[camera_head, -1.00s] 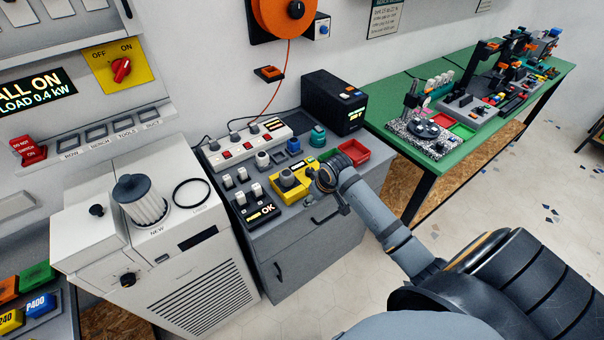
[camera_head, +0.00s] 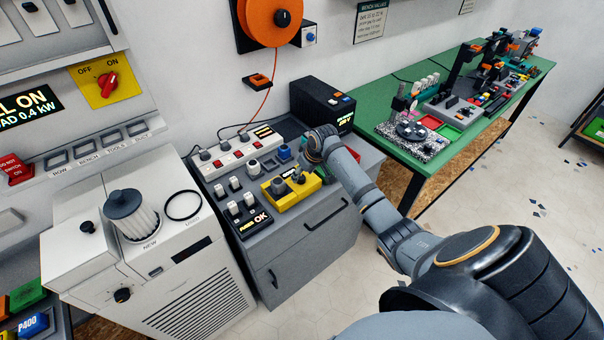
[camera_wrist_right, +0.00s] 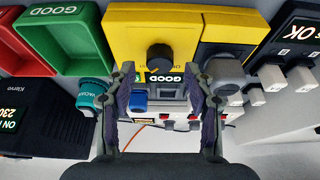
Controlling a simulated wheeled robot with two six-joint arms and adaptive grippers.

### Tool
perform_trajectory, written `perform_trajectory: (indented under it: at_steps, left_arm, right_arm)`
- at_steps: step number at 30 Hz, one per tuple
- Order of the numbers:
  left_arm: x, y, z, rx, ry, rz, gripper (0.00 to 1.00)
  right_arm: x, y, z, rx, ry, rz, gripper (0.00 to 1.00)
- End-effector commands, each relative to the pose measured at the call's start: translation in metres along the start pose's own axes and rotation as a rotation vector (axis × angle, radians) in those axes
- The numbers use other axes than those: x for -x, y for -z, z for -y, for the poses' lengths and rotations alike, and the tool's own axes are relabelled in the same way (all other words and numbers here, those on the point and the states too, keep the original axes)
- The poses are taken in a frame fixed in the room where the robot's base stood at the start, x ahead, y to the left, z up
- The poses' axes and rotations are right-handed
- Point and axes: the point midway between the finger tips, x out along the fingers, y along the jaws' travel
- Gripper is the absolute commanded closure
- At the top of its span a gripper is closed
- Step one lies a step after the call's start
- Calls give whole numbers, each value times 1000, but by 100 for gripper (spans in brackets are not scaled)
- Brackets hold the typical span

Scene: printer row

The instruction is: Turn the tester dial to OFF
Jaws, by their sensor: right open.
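The yellow tester (camera_head: 293,197) sits on the grey cabinet's top in the head view. In the right wrist view the yellow tester (camera_wrist_right: 128,35) is upside down, with a black dial (camera_wrist_right: 159,58) and a lit GOOD display below it. A larger grey knob (camera_wrist_right: 225,72) is on its right part. My right gripper (camera_wrist_right: 162,70) is open and empty. Its fingertips appear on either side of the dial, apart from it; the remaining distance is hard to tell. The dial's setting cannot be read. In the head view my right wrist hides most of the fingers. My left gripper is out of view.
A fuse panel reading OK (camera_head: 255,222) and a white power strip (camera_head: 238,155) stand close to the tester. A teal knob (camera_wrist_right: 92,96) and a red bin (camera_wrist_right: 22,48) are also near. A black box (camera_head: 322,104) stands behind my wrist.

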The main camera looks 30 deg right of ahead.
Motion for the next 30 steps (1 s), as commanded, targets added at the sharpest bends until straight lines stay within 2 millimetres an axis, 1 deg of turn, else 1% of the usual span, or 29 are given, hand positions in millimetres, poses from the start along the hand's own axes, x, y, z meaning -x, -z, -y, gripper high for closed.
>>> perform_trajectory:
  at_steps: [3, 6, 14, 25, 26, 30]
  left_arm:
    - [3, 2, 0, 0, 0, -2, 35]
    - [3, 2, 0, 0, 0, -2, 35]
    - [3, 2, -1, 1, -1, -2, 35]
    - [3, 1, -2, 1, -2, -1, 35]
    - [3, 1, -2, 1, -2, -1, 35]
    - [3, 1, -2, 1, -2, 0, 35]
  right_arm:
    - [-14, 0, 0, -2, 1, 1, 47]
    - [-20, 0, 0, 0, -1, -1, 47]
    - [-22, 0, 0, 0, -1, 0, 47]
    - [-22, 0, 0, 0, -1, 0, 97]
    - [-22, 0, 0, 0, -1, 0, 100]
    - [-22, 0, 0, 4, 1, 0, 100]
